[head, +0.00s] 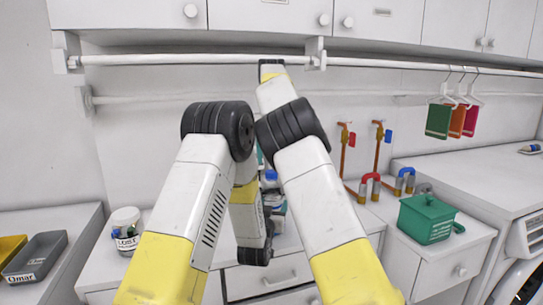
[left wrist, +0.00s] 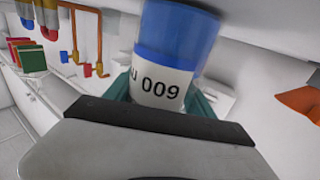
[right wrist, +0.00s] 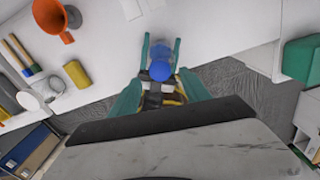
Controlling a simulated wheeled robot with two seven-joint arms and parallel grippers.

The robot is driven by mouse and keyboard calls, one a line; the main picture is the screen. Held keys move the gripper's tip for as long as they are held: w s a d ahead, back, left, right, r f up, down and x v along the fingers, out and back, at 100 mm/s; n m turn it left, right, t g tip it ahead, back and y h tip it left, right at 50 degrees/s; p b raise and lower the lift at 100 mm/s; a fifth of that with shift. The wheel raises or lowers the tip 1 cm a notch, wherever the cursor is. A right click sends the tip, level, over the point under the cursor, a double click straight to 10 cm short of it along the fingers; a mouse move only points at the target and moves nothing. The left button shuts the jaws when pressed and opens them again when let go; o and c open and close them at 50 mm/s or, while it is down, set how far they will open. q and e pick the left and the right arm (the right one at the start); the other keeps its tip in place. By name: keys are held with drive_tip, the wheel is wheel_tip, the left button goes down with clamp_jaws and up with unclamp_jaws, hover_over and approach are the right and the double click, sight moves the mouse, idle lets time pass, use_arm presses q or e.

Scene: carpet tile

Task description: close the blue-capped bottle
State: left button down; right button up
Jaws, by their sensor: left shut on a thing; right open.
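The blue-capped bottle has a white label, partly readable as "009", in the left wrist view (left wrist: 165,80). My left gripper (left wrist: 160,97) is shut on it, with teal fingers on both sides of its body. In the head view, the blue cap (head: 270,175) shows in the gap between my arms. My right gripper (right wrist: 162,45) is open above the bottle, its two teal fingers apart. In the right wrist view the blue cap (right wrist: 160,71) appears between and just below the finger line. Whether the fingers touch it, and how the cap sits on the bottle, I cannot tell.
A white rail (head: 400,63) runs under the wall cupboards, close to my right arm. A white jar (head: 127,220) stands left on the counter, a green container (head: 427,220) right. An orange funnel (right wrist: 57,20) and yellow block (right wrist: 76,73) show in the right wrist view.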

drive_tip(key=n, duration=0.5)
drive_tip(key=shift+a+f, duration=0.1)
drive_tip(key=shift+a, duration=0.05)
drive_tip(key=n, duration=0.5)
drive_tip(key=shift+s+a, duration=0.1)
drive_tip(key=n, duration=0.4)
drive_tip(key=shift+a, duration=0.1)
drive_tip(key=n, duration=0.7)
drive_tip(key=shift+r, duration=0.3)
drive_tip(key=n, duration=0.6)
drive_tip(key=shift+r+n, duration=0.35)
drive_tip(key=shift+n, duration=0.05)
drive_tip(key=n, duration=0.4)
drive_tip(key=shift+r, duration=0.3)
drive_tip(key=n, duration=0.4)
drive_tip(key=shift+r+n, duration=0.35)
drive_tip(key=shift+n, duration=0.05)
drive_tip(key=n, duration=0.5)
drive_tip(key=shift+d+r, duration=0.35)
drive_tip(key=shift+r, duration=0.05)
